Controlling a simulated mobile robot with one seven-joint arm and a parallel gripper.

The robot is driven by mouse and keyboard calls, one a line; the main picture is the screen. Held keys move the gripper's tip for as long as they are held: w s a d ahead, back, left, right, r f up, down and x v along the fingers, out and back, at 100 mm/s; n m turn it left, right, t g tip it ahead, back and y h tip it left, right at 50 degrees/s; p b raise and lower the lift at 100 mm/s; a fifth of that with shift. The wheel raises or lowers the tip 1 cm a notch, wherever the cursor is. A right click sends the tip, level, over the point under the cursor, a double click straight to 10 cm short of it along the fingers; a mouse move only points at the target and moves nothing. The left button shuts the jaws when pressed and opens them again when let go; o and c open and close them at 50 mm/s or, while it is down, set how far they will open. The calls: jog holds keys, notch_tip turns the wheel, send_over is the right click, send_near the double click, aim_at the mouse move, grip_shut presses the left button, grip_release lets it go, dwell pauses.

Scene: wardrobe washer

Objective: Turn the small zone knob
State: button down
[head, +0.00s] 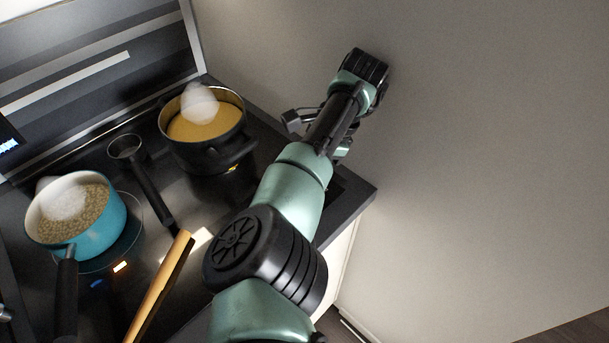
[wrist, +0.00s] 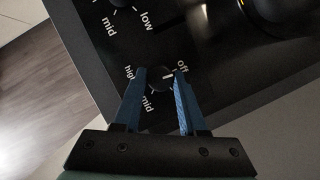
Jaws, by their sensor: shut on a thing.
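A small dark round knob (wrist: 159,77) sits on the black hob surface in the wrist view, with "off", "high" and "mid" printed around it. In the head view my arm reaches to the hob's right corner and hides the knob. The fingers cannot be made out there.
A second knob (wrist: 121,3) is at the wrist view's top edge. A wall (head: 480,150) is close on the right.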

jog(key=shift+c, duration=2.3)
grip_release()
notch_tip(320, 180, up, 10)
jog(key=p, duration=0.4)
